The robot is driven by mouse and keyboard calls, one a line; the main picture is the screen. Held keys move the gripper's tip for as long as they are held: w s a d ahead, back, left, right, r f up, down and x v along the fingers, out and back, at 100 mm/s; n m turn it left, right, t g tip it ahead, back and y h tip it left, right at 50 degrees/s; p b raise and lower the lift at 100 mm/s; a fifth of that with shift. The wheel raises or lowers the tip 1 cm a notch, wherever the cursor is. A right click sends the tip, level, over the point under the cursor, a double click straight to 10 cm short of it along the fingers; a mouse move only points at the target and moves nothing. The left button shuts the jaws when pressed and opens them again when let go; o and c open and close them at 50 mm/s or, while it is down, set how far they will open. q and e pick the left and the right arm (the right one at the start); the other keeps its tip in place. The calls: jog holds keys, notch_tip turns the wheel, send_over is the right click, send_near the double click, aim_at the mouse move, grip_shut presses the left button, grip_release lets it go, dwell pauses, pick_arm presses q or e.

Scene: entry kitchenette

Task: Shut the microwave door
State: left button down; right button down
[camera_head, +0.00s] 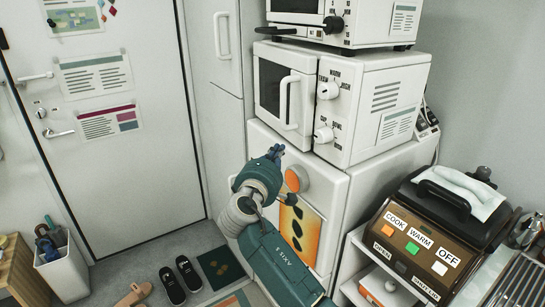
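The white microwave (377,103) stands on a white cabinet-like unit, with two dials on its front panel. Its door (270,88) has a dark window and a white vertical handle (289,100). The door looks flush with the front, or nearly so; I cannot tell whether a small gap is left. My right gripper (275,152) is in front of and just below the door's lower edge, near the handle's bottom end, holding nothing that I can see. Its fingers are small and dark here, so their opening is unclear. My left gripper is not in view.
A second white appliance (348,32) sits on top of the microwave. The white unit below (333,190) has an orange knob and an orange panel. A brown grill with labelled buttons (420,243) stands at the right. Shoes (181,280) and a bin (62,268) are on the floor left.

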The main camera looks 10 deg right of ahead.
aim_at(301, 144)
jog(key=d, duration=0.1)
jog(key=w+d+p, duration=0.1)
jog(key=d, duration=0.2)
jog(key=shift+w+d+p, duration=0.2)
jog(key=shift+w+p, duration=0.15)
jog(key=shift+w, duration=0.15)
jog(key=shift+w+d, duration=0.15)
jog(key=shift+d, duration=0.65)
jog(key=shift+w+d, duration=0.1)
jog(key=shift+d, duration=0.7)
